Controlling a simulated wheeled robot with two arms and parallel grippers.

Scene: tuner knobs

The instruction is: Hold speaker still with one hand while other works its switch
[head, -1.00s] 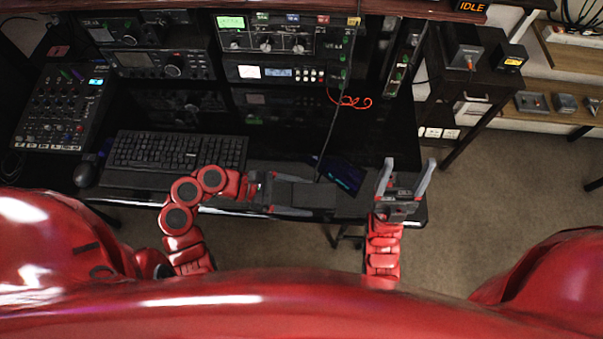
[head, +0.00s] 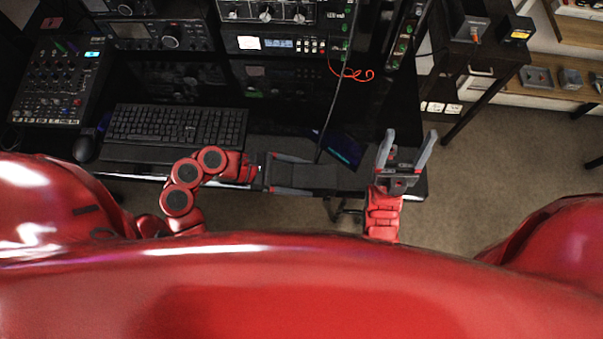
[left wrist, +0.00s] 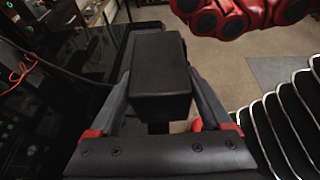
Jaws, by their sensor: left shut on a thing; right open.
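The speaker is a plain black box (head: 318,178) at the front edge of the black desk. It also shows in the left wrist view (left wrist: 160,72), filling the space between the fingers. My left gripper (head: 288,174) is shut on the speaker from the left, one finger along each side. My right gripper (head: 411,140) is open and empty to the right of the speaker, its fingers pointing away from my body. A gap separates it from the speaker. I cannot make out the speaker's switch in either view.
A keyboard (head: 177,127), a mouse (head: 86,147) and a mixer (head: 60,82) lie on the desk to the left. Racks of radio gear stand behind. Open floor lies to the right.

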